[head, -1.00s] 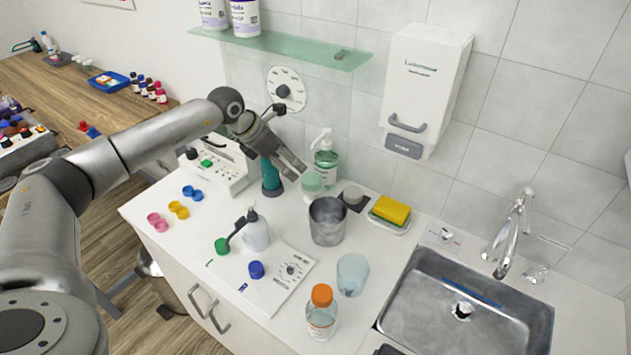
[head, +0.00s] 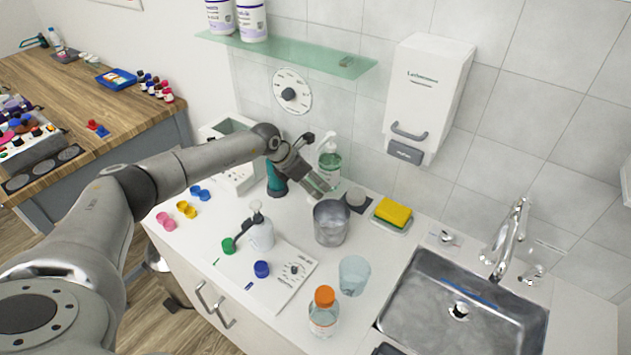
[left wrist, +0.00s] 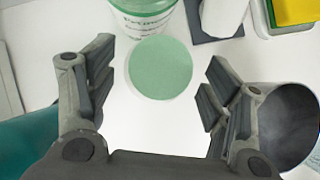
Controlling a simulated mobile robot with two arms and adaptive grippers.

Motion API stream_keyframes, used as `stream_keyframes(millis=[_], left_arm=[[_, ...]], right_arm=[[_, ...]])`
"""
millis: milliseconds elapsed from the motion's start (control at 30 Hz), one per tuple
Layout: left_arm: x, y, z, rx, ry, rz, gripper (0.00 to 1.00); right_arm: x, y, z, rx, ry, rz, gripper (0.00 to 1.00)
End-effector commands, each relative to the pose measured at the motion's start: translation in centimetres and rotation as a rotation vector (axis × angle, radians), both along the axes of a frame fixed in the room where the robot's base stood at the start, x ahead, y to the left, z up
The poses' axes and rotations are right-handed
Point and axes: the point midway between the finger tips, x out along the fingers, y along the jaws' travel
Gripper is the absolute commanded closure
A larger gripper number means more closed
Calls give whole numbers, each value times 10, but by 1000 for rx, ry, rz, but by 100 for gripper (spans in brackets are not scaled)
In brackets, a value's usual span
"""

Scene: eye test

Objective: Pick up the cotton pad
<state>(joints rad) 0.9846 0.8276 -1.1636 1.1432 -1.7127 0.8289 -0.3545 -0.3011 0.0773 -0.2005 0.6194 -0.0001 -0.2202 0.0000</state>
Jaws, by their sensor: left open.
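My left gripper (head: 318,184) is above the white counter, between the green pump bottle (head: 330,160) and the metal cup (head: 332,223). In the left wrist view my left gripper (left wrist: 158,65) is open, with one finger on each side of a round pale green disc (left wrist: 160,68). The disc is seen from above and looks like the cotton pad, but I cannot tell for sure. The fingers appear apart from it. In the head view the gripper mostly hides that spot. My right gripper is not in view.
The metal cup (left wrist: 285,120) is close to the right finger, and a teal object (left wrist: 25,147) lies left. A yellow sponge (head: 393,212), clear cup (head: 354,275), orange-capped bottle (head: 323,312) and sink (head: 425,268) are to the right. A glass shelf (head: 300,52) hangs above.

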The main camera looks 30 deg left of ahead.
Motion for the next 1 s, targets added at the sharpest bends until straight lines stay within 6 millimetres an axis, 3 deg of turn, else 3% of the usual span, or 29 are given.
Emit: stream_keyframes(millis=[167,467,1000], left_arm=[[0,0,-1,0,0,0,26],[0,0,0,0,0,0,59],[1,0,6,0,-2,1,61]], right_arm=[[1,-2,0,-2,0,1,100],[1,-3,0,-4,-2,2,100],[2,-3,-6,-4,-3,1,100]])
